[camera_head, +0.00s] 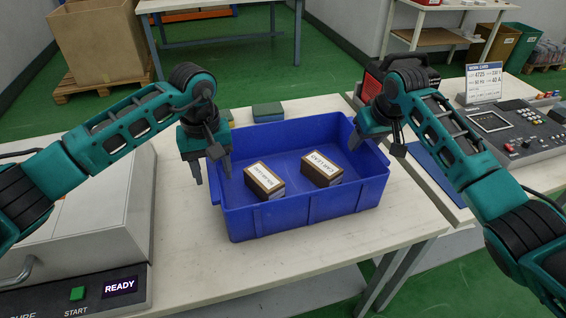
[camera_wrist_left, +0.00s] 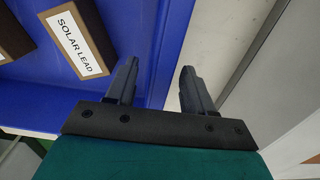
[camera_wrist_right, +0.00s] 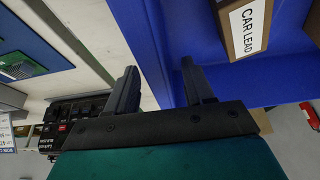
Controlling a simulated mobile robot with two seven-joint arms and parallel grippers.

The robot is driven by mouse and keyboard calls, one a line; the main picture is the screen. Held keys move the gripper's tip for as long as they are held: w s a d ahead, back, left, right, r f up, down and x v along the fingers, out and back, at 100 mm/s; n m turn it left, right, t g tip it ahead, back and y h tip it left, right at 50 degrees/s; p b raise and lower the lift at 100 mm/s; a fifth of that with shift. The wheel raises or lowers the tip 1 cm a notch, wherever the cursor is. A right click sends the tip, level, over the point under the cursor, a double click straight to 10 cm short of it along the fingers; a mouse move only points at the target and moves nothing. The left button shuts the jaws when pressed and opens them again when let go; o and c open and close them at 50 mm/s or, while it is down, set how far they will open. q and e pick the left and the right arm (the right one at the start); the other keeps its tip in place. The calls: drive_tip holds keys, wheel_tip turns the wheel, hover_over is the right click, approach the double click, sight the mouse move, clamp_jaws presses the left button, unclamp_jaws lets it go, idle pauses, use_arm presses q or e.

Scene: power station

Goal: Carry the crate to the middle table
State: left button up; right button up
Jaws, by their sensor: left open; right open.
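The blue crate (camera_head: 285,215) stands upright on a pale table and holds two small brown boxes. The box labelled SOLAR LEAD (camera_head: 264,180) is on the left and the one labelled CAR LEAD (camera_head: 322,169) is on the right. My left gripper (camera_head: 212,176) is open at the crate's left wall. In the left wrist view (camera_wrist_left: 158,85), one finger is over the inside and the other is outside the rim. My right gripper (camera_head: 377,146) is open at the right wall. In the right wrist view (camera_wrist_right: 158,88), its fingers likewise lie either side of the rim.
A grey machine with a READY display (camera_head: 120,287) sits left of the crate. A table at right carries a control panel (camera_head: 510,130), a dark red-and-black unit (camera_head: 408,68) and a card. Green blocks (camera_head: 268,112) lie behind the crate. A cardboard box (camera_head: 100,40) stands far back.

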use_arm(q)
wheel_tip(320, 180, up, 12)
use_arm(e)
drive_tip(key=v, duration=1.2)
use_arm(q)
drive_tip(key=shift+s+f, duration=0.1)
use_arm(e)
drive_tip(key=shift+s, duration=0.1)
